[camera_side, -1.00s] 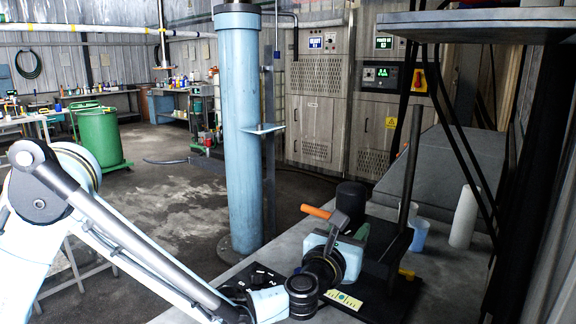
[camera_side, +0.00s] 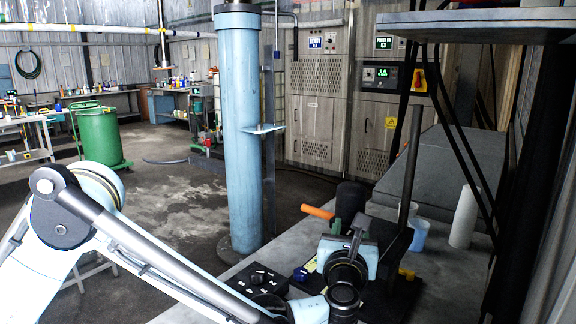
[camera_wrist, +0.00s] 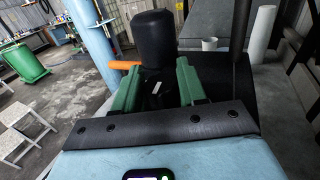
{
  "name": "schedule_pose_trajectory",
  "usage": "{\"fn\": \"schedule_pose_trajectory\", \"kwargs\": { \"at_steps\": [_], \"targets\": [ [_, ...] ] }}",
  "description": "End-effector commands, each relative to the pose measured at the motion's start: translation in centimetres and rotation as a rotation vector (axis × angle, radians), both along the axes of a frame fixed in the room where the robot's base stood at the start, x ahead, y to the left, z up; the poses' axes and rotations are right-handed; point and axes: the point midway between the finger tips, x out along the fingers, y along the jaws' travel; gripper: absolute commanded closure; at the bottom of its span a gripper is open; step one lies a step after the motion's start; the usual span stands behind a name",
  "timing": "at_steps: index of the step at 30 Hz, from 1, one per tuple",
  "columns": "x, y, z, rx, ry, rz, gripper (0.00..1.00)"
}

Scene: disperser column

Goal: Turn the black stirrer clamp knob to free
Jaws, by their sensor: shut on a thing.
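My gripper (camera_wrist: 159,72) has its two green fingers on either side of a dark part with a small whitish mark, the black knob (camera_wrist: 157,93), in the wrist view. The fingers are shut on it; the knob's outline is hard to make out against the dark surroundings. In the side view my gripper (camera_side: 337,226) stands low over the black stand on the bench, and its own body hides the knob. A black cylinder (camera_wrist: 153,38) rises just beyond the fingertips; it also shows in the side view (camera_side: 351,198).
An orange handle (camera_side: 318,211) sticks out left of the black cylinder. A black panel with white marks (camera_side: 258,277) lies left of my gripper. A dark upright post (camera_side: 410,165), a blue cup (camera_side: 418,235) and a white cylinder (camera_side: 464,217) stand to the right.

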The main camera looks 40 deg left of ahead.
Motion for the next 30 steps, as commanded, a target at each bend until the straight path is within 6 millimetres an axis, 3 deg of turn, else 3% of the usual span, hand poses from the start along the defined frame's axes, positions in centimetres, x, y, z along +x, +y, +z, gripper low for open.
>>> {"fn": "schedule_pose_trajectory", "kwargs": {
  "at_steps": [1,2,6,17,30],
  "targets": [
    [0.1,0.0,0.0,0.000,0.000,-0.002,0.89],
    [0.1,0.0,0.0,0.000,0.000,-0.002,0.57],
    [0.1,0.0,0.0,0.000,0.000,-0.001,0.38],
    [-0.4,-0.2,0.0,0.000,0.000,-0.003,0.38],
    [-7.7,-3.5,0.0,0.000,0.000,-0.006,0.38]
  ]
}}
